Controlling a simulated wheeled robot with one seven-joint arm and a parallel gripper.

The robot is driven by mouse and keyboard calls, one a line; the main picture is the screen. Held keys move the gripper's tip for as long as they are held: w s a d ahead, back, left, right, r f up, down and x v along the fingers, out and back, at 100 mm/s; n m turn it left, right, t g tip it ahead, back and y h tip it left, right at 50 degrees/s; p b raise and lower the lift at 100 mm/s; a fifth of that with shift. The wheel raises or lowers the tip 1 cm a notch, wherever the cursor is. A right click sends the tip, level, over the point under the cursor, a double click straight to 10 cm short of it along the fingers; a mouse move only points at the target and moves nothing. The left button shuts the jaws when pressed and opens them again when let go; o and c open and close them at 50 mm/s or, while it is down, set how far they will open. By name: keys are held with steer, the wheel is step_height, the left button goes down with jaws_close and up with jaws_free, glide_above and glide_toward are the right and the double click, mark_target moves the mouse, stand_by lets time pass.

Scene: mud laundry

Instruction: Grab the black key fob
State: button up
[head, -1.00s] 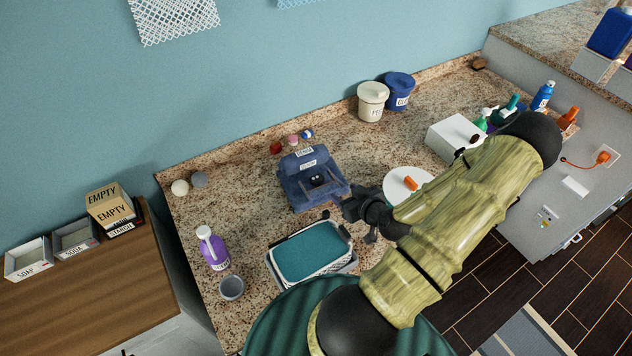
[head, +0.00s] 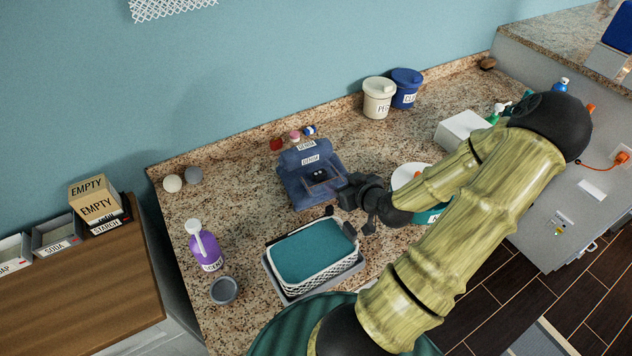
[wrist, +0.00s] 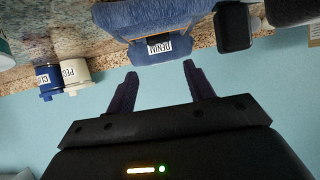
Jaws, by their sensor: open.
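A small dark item with pale dots (head: 319,176), which may be the black key fob, lies in the open front of the blue denim caddy (head: 296,186). It is too small to be sure. My gripper (head: 354,211) is open and empty, just right of the caddy and above the far right corner of the basket. In the wrist view its fingers (wrist: 160,69) are apart, with the denim-labelled caddy (wrist: 145,22) beyond them. A black block (wrist: 235,27) is at the upper right there; I cannot tell what it is.
A white basket with teal contents (head: 330,272) stands in front of the caddy. A purple bottle (head: 204,246) and grey cup (head: 224,290) are to the left. Cream (head: 378,98) and blue (head: 407,88) canisters stand at the back. A white box (head: 460,130) is right.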

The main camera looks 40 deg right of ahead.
steer(key=f+b, duration=0.1)
glide_toward(320, 173)
steer(key=x, duration=0.3)
steer(key=shift+w, duration=0.2)
steer(key=x, duration=0.5)
steer(key=shift+w+f+p, duration=0.15)
steer(key=shift+w+p, duration=0.1)
steer(key=shift+p, duration=0.05)
steer(key=shift+c, duration=0.2)
steer(key=c, duration=0.7)
